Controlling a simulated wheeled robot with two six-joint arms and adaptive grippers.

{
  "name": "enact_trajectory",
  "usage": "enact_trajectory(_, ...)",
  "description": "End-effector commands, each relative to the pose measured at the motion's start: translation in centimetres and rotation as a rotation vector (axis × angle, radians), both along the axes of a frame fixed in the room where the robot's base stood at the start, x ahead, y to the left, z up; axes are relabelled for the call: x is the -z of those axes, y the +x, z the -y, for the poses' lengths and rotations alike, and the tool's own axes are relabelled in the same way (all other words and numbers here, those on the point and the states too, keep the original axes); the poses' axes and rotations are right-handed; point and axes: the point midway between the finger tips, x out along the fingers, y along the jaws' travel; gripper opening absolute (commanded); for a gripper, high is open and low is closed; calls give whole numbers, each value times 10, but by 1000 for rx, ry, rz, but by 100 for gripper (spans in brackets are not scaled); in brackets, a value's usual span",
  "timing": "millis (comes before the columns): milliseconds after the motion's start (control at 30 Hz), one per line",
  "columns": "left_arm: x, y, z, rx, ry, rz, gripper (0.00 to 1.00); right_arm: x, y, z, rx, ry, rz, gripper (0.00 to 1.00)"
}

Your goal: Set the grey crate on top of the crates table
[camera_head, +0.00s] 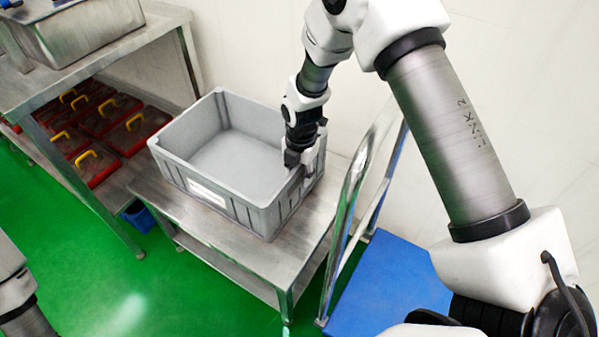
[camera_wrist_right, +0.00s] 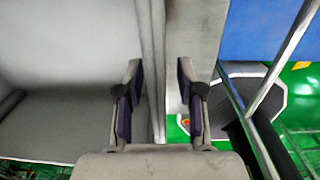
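The grey crate (camera_head: 262,215) is empty and upright on a low metal table (camera_head: 305,245) in the head view. My right gripper (camera_head: 299,163) is down at the crate's right wall. In the right wrist view my right gripper (camera_wrist_right: 158,68) has its fingers apart, straddling the crate wall (camera_wrist_right: 152,40), one finger inside and one outside. A gap shows beside the wall, so it does not look clamped. Part of my left arm shows at the lower left of the head view; its gripper is out of frame.
A metal shelf table (camera_head: 75,85) at left holds a steel container (camera_head: 70,35) on top and several red boxes with yellow handles below. A blue trolley (camera_head: 390,290) with a metal handle stands right of the low table. Green floor is free in front.

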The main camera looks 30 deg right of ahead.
Motion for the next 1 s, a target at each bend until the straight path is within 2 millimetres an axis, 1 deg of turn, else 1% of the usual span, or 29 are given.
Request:
enact_trajectory(167,0,0,0,0,0,0,50,-1,0,0,0,0,0,37)
enact_trajectory(267,-3,0,0,0,0,0,50,-11,0,0,0,0,1,37)
enact_trajectory(367,-9,0,0,0,0,0,50,-31,0,0,0,0,4,37)
enact_trajectory(600,-25,0,0,0,0,0,50,-94,-1,1,0,0,4,37)
enact_trajectory(700,-28,0,0,0,0,0,50,-112,-2,2,0,0,2,37)
enact_trajectory(833,-29,0,0,0,0,0,50,-122,-3,2,0,0,0,37)
enact_trajectory(1000,-29,0,0,0,0,0,50,-123,-3,2,0,-1,-1,37)
